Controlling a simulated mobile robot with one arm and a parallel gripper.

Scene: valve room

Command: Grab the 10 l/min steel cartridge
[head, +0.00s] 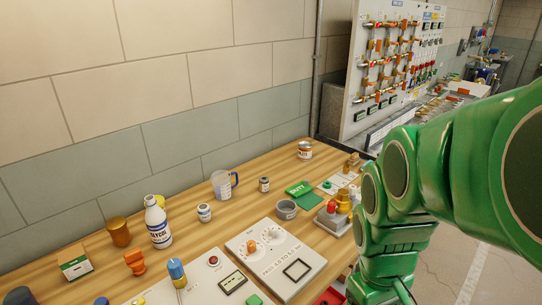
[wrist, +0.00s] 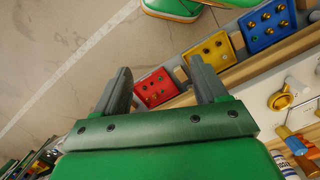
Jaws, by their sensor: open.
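My gripper (wrist: 163,76) shows in the wrist view with its two dark fingers wide apart and nothing between them. Beyond the fingers are a red block (wrist: 154,89), a yellow block (wrist: 208,50) and a blue block (wrist: 268,24), each with several small brass-coloured spots or fittings. I cannot pick out the 10 l/min steel cartridge; no such label is readable in either view. In the head view my green arm covers the right side, and the gripper itself is out of sight.
A wooden bench (head: 200,230) holds a glycol bottle (head: 158,222), a measuring jug (head: 222,184), a grey bowl (head: 287,209), a white panel (head: 275,258) and several small items. A valve board (head: 390,60) stands behind.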

